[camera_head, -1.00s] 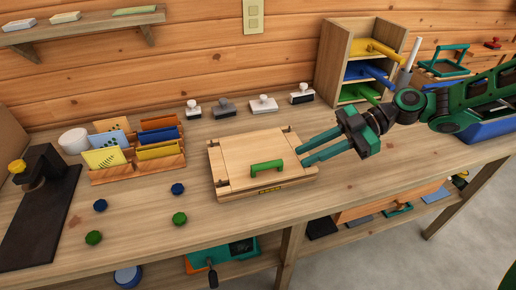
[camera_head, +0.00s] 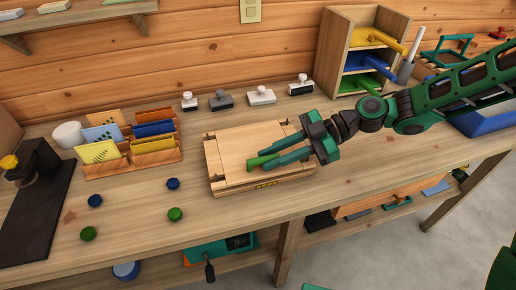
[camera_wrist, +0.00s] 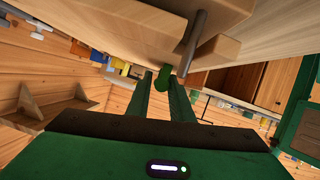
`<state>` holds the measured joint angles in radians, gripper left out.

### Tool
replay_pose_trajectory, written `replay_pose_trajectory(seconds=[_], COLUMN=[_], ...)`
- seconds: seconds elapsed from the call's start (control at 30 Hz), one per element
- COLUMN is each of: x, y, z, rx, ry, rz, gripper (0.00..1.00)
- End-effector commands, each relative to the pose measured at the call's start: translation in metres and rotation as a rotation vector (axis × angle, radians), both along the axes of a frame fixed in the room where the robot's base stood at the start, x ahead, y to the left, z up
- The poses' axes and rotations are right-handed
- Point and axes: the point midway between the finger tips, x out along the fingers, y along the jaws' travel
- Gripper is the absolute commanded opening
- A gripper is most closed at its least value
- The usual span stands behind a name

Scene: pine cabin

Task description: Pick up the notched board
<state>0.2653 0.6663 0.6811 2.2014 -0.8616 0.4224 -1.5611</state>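The notched board (camera_head: 232,158) is a pale wooden panel with notched corners and a green bar handle (camera_head: 262,160). It lies on a wooden base in the middle of the bench, with dark pegs at its corners. My gripper (camera_head: 278,156) is over the board's right part, its two green fingers apart and pointing left at the handle. The fingers hide the handle's right part. In the wrist view the handle (camera_wrist: 163,77) shows between the fingertips, with the board's wood (camera_wrist: 130,22) above it. I cannot tell whether a finger touches the handle.
Several stamps (camera_head: 222,101) stand behind the board. A card rack (camera_head: 155,152) is to the left, with blue and green knobs (camera_head: 175,214) before it. A shelf unit (camera_head: 338,50) stands at the back right.

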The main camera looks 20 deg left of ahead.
Motion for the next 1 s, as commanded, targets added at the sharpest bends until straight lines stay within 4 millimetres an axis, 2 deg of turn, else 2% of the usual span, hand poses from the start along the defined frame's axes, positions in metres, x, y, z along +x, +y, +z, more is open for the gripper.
replay_pose_trajectory(seconds=[0.13, 0.37, 0.43, 0.47, 0.8, 1.0], x=[-0.005, -0.005, -0.005, -0.005, -0.004, -0.004], y=[0.009, 0.009, 0.009, 0.009, 0.009, 0.009], z=[-0.004, -0.004, -0.004, -0.004, -0.002, 0.009], rx=[0.000, 0.000, 0.000, 0.000, 0.001, 0.001], ry=[-0.001, 0.000, 0.000, 0.000, -0.002, -0.003], rz=[0.000, -0.001, -0.001, -0.001, 0.000, -0.001], gripper=[0.20, 0.20, 0.03, 0.00, 0.00, 0.00])
